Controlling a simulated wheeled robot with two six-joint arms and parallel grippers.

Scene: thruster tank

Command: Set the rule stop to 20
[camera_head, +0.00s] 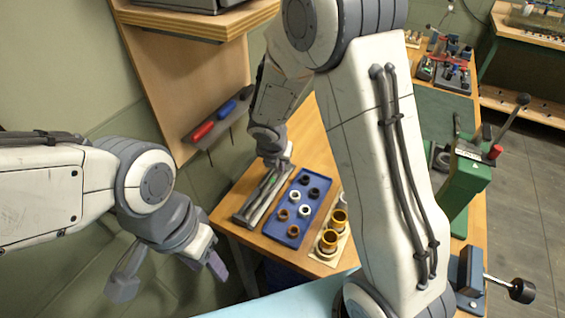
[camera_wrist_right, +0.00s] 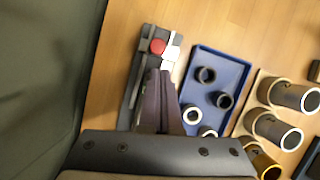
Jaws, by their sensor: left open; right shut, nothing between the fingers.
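The rule (camera_head: 262,196) is a long grey rail lying near the left edge of the wooden bench. In the right wrist view it runs under my fingers, with a red knob (camera_wrist_right: 157,46) and a pale metal block (camera_wrist_right: 172,54) near its far end. The block appears to be the stop. My right gripper (camera_head: 284,166) is shut and empty at the far end of the rule; its fingertips (camera_wrist_right: 160,74) appear just short of the knob and block. I cannot tell whether they touch. Scale marks are not readable. My left gripper (camera_head: 170,275) is open and empty, off the bench.
A blue tray (camera_head: 276,229) with several dark, white and copper rings lies right of the rule. Brass cylinders (camera_head: 329,240) stand on a pale board beyond it. A green press (camera_head: 465,170) is on the right. A shelf (camera_head: 208,125) holds red and blue handles.

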